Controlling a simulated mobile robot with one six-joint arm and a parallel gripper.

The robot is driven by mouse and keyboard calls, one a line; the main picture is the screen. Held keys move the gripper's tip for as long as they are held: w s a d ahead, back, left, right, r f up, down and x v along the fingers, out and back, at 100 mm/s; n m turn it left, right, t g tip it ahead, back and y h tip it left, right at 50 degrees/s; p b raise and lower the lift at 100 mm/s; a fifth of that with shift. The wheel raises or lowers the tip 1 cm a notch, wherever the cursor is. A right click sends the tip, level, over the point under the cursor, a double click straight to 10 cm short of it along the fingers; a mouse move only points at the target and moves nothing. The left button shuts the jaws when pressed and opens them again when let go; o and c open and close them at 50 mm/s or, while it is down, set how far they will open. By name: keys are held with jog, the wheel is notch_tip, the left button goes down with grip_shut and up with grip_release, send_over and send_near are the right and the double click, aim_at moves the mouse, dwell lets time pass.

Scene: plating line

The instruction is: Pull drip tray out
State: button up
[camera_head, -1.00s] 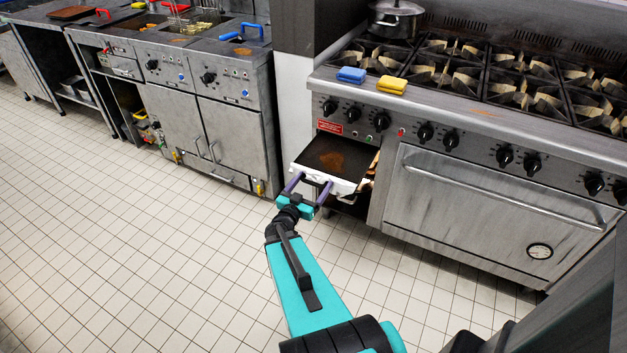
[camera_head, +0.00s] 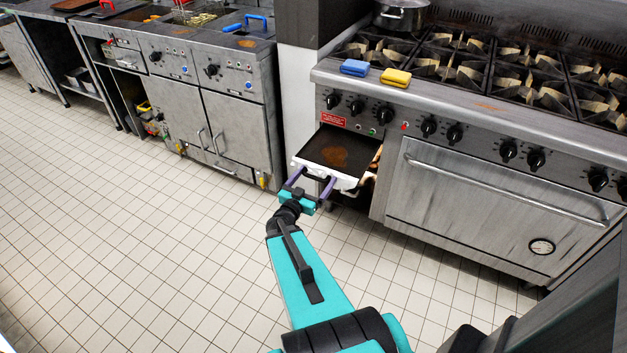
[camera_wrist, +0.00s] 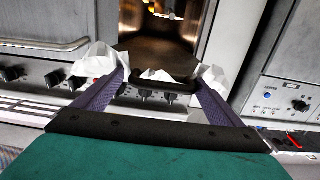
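The drip tray (camera_head: 345,150) is a dark flat tray with a brown stain and a pale front. It sticks well out of its slot below the left knobs of the range. In the wrist view its dark handle (camera_wrist: 160,85) lies crosswise between the purple fingers, with crumpled white material (camera_wrist: 96,62) on both sides. My gripper (camera_head: 314,180) is at the tray's front with its fingers spread wide. In the wrist view, the fingers of my gripper (camera_wrist: 162,82) lie near the handle's two ends; whether they touch it is unclear.
The range (camera_head: 480,195) has an oven door with a long bar right of the tray. A blue sponge (camera_head: 354,68) and a yellow sponge (camera_head: 395,77) lie on its front ledge. Fryer cabinets (camera_head: 235,125) stand to the left. The tiled floor (camera_head: 130,230) in front is clear.

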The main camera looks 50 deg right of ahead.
jog(key=shift+r, duration=0.1)
jog(key=shift+a, duration=0.15)
jog(key=s+a+p, duration=0.2)
jog(key=a+p, duration=0.1)
jog(key=a, duration=1)
jog(key=shift+s+a+p, duration=0.15)
jog(key=shift+s+p, duration=0.2)
jog(key=shift+p, duration=0.05)
jog(key=shift+w, duration=0.1)
